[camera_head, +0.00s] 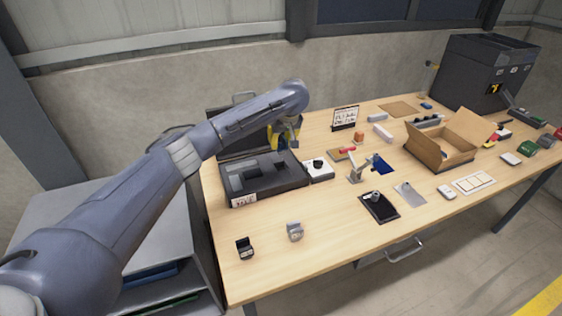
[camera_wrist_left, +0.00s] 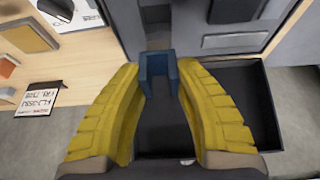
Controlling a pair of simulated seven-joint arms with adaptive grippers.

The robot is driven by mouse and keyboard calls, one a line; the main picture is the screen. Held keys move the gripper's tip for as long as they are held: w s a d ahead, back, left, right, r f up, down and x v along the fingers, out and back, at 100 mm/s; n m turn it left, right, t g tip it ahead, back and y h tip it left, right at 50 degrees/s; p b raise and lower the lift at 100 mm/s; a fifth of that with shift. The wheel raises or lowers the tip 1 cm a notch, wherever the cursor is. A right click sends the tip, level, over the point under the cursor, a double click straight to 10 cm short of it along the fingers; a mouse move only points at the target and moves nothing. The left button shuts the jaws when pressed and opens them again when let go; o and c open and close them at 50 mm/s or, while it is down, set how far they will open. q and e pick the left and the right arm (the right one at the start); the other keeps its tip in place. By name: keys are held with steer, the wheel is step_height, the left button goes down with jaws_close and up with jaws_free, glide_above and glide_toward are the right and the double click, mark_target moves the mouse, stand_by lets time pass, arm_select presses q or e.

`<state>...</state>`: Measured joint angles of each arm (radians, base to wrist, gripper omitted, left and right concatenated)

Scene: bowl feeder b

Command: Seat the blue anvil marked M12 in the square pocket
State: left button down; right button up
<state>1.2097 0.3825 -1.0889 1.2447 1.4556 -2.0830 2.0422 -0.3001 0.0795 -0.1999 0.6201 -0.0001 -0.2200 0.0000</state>
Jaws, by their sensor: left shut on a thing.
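My left gripper (camera_head: 287,138) is above the back of the dark case (camera_head: 273,184) at the left of the table. In the left wrist view, its yellow fingers (camera_wrist_left: 158,80) are shut on a blue U-shaped anvil (camera_wrist_left: 157,66). The anvil is near the edge of the case insert (camera_wrist_left: 190,45); the gap beneath it cannot be judged. Its marking is not readable. Recesses show in the insert, but I cannot tell which is the square pocket. The open case lid (camera_wrist_left: 225,95) shows behind the fingers. My right gripper is not in view.
A black block (camera_head: 245,249) and a grey block (camera_head: 295,231) stand on the table before the case. A sign (camera_head: 345,117) and an open carton (camera_head: 452,140) are farther right. The front table area is mostly clear.

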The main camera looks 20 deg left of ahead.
mark_target(281, 161)
arm_select(q)
steer(key=shift+f, duration=4.5)
steer(key=shift+f, duration=0.15)
steer(key=c, duration=1.1)
jaws_free()
steer(key=shift+o, duration=0.2)
steer(key=v, duration=1.2)
